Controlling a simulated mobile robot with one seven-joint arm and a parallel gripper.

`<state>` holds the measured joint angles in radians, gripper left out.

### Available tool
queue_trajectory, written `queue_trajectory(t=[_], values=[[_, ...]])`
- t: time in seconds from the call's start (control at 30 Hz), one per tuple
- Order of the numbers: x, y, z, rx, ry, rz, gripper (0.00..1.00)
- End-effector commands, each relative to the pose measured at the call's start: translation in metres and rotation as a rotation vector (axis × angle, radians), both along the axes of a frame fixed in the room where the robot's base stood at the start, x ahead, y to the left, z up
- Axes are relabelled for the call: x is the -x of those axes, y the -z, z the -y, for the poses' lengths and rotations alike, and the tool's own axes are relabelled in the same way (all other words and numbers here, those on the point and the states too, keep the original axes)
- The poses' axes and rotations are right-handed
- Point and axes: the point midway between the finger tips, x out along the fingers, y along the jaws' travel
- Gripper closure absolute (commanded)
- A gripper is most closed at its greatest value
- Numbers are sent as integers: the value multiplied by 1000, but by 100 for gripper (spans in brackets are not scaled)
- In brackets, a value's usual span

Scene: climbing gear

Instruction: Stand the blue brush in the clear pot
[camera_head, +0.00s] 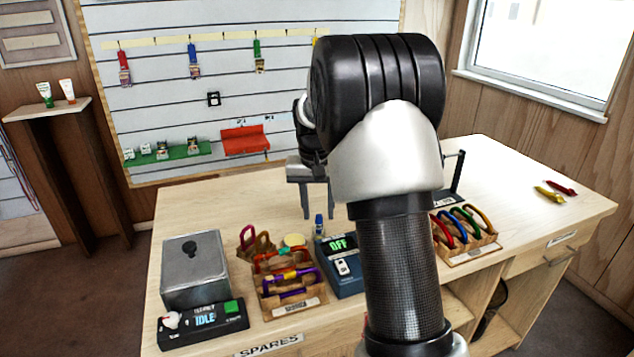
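My gripper (317,200) hangs above the back of the bench with its two grey fingers pointing down. The fingers are apart with a gap between them, and I see nothing held. A small upright blue item (319,226) stands just below and in front of the fingers, apart from them. It may be the blue brush, but it is too small to tell. Another blue-topped item (193,61) hangs on the wall board between a red one and a green one. I cannot make out the clear pot; my arm hides the middle of the bench.
A grey lidded box (196,270) and a control unit reading IDLE (203,324) stand at the bench's left. A wooden tray (292,306) of coloured gear and a blue device reading OFF (342,266) sit nearby. A carabiner rack (468,247) is right of my arm. The bench's right (500,185) is mostly clear.

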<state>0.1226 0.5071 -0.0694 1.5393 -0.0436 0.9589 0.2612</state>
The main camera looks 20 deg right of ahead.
Motion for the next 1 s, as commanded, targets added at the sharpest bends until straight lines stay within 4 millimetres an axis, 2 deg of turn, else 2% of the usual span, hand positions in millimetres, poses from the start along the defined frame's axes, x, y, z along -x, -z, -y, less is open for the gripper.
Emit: queue_trajectory(t=[0.4,0.6,0.8,1.0], values=[[11,-99,-9,1,0,5,63],[17,-138,-13,1,0,4,63],[19,-158,-15,0,0,3,63],[20,-162,-15,1,0,2,63]])
